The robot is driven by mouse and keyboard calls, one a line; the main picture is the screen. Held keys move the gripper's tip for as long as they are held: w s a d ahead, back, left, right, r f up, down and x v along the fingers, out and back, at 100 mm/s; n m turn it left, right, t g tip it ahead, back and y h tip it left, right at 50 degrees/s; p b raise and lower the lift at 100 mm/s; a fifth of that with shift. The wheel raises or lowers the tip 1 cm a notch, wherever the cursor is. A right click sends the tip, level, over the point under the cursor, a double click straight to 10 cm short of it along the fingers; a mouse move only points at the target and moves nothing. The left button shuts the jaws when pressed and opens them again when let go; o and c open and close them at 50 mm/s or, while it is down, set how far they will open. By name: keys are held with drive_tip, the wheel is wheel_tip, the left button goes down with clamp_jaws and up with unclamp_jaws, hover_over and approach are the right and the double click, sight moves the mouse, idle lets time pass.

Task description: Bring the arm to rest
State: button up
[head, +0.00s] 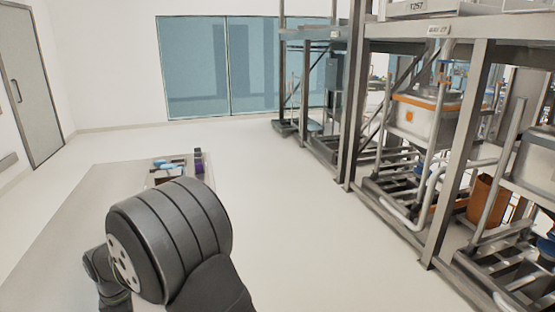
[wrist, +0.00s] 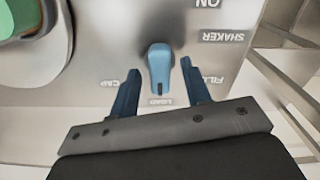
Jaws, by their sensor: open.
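In the wrist view my gripper (wrist: 159,68) is open, with its two blue fingers apart. A light-blue switch lever (wrist: 160,64) on a metal panel (wrist: 95,55) lies between the fingertips in the picture, with a gap on each side. Nothing is held. The panel labels read upside down and include ON, SHAKER, FILL, LOAD and CAP. In the head view my dark, ribbed arm link fills the lower left and my gripper cannot be made out.
A green round part (wrist: 15,18) is at the wrist view's upper left. In the head view a metal rack (head: 470,140) with a white, orange-rimmed bin (head: 425,122) stands at right. Small blue and purple items (head: 172,164) lie beyond my arm. The middle floor (head: 285,200) is clear.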

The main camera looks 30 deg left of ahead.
drive_tip(key=n, duration=0.6)
drive_tip(key=shift+n, duration=0.3)
drive_tip(key=shift+a+r, duration=0.1)
idle(0.6)
drive_tip(key=shift+s+a+r, duration=0.15)
drive_tip(key=shift+s+r, duration=0.05)
drive_tip(key=shift+r, duration=0.05)
drive_tip(key=s+a+r+m+t+h, duration=0.1)
drive_tip(key=s+a+r+m+t, duration=0.2)
drive_tip(key=r, duration=0.4)
drive_tip(key=s+a+r+m+h, duration=0.1)
drive_tip(key=s+r+m+h, duration=0.1)
drive_tip(key=r+m, duration=0.4)
drive_tip(key=shift+n+t, duration=0.3)
drive_tip(key=shift+n, duration=0.2)
drive_tip(key=x, duration=1.5)
drive_tip(key=shift+w+d+f, duration=0.15)
drive_tip(key=shift+f, duration=0.2)
drive_tip(key=shift+c, duration=0.4)
